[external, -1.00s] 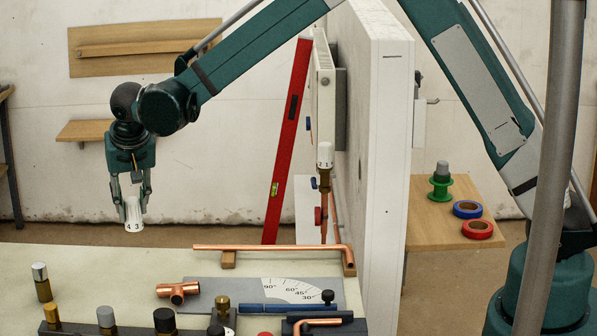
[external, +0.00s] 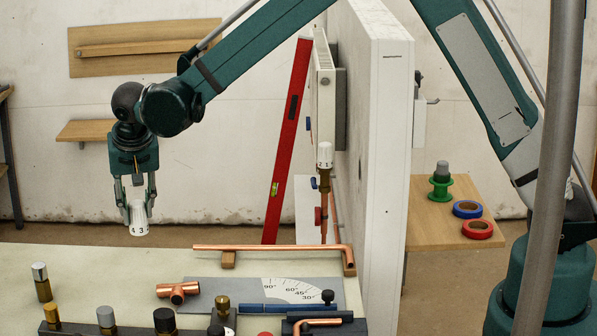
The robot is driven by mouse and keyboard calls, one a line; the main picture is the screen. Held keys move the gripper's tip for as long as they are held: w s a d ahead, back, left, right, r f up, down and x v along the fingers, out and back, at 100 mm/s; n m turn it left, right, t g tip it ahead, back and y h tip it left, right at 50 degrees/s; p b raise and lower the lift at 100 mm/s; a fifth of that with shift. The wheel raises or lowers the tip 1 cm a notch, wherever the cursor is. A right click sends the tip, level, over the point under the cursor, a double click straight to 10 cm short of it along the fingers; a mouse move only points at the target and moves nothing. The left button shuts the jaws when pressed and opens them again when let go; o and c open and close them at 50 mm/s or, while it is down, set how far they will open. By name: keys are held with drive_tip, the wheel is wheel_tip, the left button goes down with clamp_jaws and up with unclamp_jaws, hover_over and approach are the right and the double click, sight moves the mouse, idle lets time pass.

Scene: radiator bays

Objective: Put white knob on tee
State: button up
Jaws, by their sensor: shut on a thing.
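A white knob (external: 138,221) with dark numbers on its rim is held between the fingers of my gripper (external: 138,206), which is shut on it. The knob hangs in the air above the far left part of the workbench, with its numbered end down. The copper tee (external: 177,291) lies on the grey board on the bench, below and to the right of the knob and apart from it. Another white numbered knob (external: 324,156) sits on the valve by the radiator.
A long copper pipe (external: 270,247) rests on wooden blocks behind the board (external: 215,288). A chrome-topped cylinder (external: 40,282) stands at left. Several fittings and knobs line the front edge. A white wall panel (external: 385,170) rises at right.

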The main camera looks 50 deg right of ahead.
drive_tip(key=s+a+r+m+p, duration=0.1)
drive_tip(key=s+r+p, duration=0.1)
drive_tip(key=s, duration=0.6)
drive_tip(key=s+a+r+m+h+p, duration=0.1)
drive_tip(key=s+r+m+p, duration=0.1)
drive_tip(key=s+p, duration=0.2)
drive_tip(key=s, duration=0.3)
drive_tip(key=shift+s+g, duration=0.3)
drive_tip(key=shift+s, duration=0.05)
drive_tip(key=shift+d, duration=0.1)
hover_over(177, 286)
drive_tip(key=shift+f, duration=2.85)
drive_tip(key=shift+f+p, duration=0.45)
drive_tip(key=shift+f, duration=1.6)
drive_tip(key=shift+f+b, duration=0.55)
drive_tip(key=shift+b, duration=0.05)
drive_tip(key=o, duration=0.9)
